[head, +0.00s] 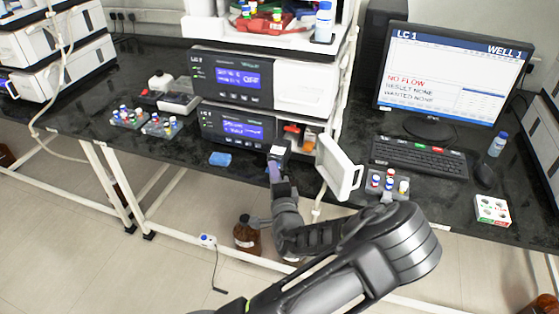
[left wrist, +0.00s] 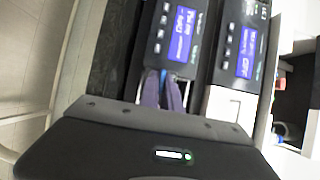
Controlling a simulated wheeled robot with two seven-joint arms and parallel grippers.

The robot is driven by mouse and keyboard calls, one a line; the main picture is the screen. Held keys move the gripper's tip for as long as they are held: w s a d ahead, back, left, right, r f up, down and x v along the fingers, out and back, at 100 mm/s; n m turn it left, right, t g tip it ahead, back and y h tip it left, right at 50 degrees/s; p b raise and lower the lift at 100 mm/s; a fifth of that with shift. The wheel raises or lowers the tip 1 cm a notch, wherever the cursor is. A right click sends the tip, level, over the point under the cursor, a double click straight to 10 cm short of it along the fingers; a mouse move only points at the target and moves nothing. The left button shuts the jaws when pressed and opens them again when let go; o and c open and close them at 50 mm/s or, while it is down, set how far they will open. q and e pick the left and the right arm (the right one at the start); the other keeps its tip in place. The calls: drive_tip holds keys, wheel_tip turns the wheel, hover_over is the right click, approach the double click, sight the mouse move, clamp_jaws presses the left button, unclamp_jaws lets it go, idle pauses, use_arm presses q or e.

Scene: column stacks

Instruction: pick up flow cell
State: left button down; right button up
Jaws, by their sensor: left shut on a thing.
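My left gripper (head: 275,168) is at the front of the lower LC 1 module (head: 238,124), near the bench edge. I cannot tell whether the piece still touches the module. My right gripper is not in view.
A white door (head: 339,167) stands open just right of the gripper. Vial racks (head: 129,117) stand further left, and another vial rack (head: 388,185) is to the right. A keyboard (head: 418,158) and monitor (head: 452,72) are at right.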

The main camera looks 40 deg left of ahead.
use_arm(q)
drive_tip(key=s, duration=0.1)
drive_tip(key=s+d, duration=0.1)
drive_tip(key=s, duration=0.2)
drive_tip(key=shift+s+d+r, duration=0.1)
drive_tip(key=shift+s+d, duration=0.1)
drive_tip(key=shift+d, duration=0.1)
idle(0.5)
